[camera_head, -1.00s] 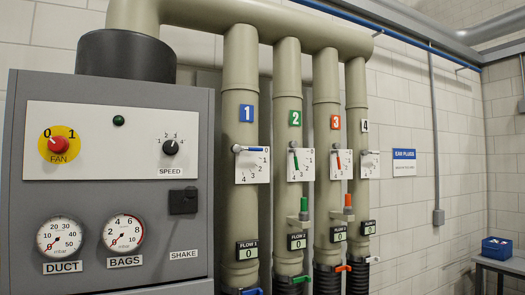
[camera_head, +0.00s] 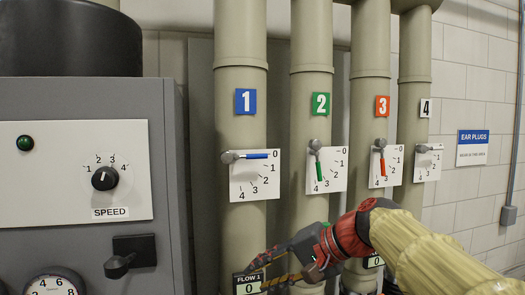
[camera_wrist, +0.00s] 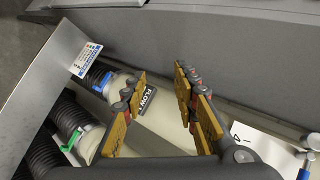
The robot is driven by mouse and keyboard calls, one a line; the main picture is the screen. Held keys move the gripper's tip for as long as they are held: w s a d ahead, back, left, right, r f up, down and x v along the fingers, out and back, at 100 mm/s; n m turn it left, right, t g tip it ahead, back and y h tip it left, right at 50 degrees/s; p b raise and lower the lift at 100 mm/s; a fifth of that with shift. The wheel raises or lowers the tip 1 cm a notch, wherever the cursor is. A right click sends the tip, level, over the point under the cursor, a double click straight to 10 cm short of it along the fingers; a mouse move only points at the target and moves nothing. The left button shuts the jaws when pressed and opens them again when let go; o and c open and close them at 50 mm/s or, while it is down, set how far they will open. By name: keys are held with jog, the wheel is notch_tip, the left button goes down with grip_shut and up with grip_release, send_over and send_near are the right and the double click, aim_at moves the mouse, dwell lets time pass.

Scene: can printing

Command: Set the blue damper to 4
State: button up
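The blue damper handle (camera_head: 258,155) is on pipe 1, over a white dial plate (camera_head: 243,186) marked 0 to 4. The handle lies level and points right, at 0. Part of that plate and the blue handle (camera_wrist: 303,174) show at the lower right of the wrist view. My gripper (camera_head: 262,273) is below the dial, in front of the pipe by the FLOW 1 display (camera_head: 249,284), which reads 0. In the wrist view, my gripper (camera_wrist: 160,75) has its fingers spread apart with nothing between them, clear of the handle.
Green damper 2 (camera_head: 318,168) and red damper 3 (camera_head: 381,162) point down, and white damper 4 (camera_head: 428,148) points right. A grey cabinet (camera_head: 168,150) with a speed knob (camera_head: 104,178) stands left of pipe 1.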

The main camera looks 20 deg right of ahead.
jog(key=w+d+r+m+t+y+p, duration=0.1)
jog(key=w+d+r+p, duration=0.1)
jog(key=w+r, duration=0.35)
jog(key=w+d+r+m+t+y+p, duration=0.1)
jog(key=w+d+r+p, duration=0.15)
jog(key=r, duration=0.55)
jog(key=t+y+p, duration=0.2)
jog(key=p, duration=0.1)
send_near(260, 157)
jog(key=w+a, duration=0.1)
jog(key=w, duration=0.1)
jog(key=shift+m, duration=0.4)
jog(key=p+x, duration=0.1)
jog(key=x, duration=0.2)
jog(key=p+x, duration=0.1)
jog(key=x, duration=0.3)
jog(key=shift+s+a+f, duration=0.1)
jog(key=shift+s+a, duration=0.05)
jog(key=shift+a, duration=0.15)
jog(key=shift+c, duration=1.4)
jog(key=c, duration=0.4)
grip_shut()
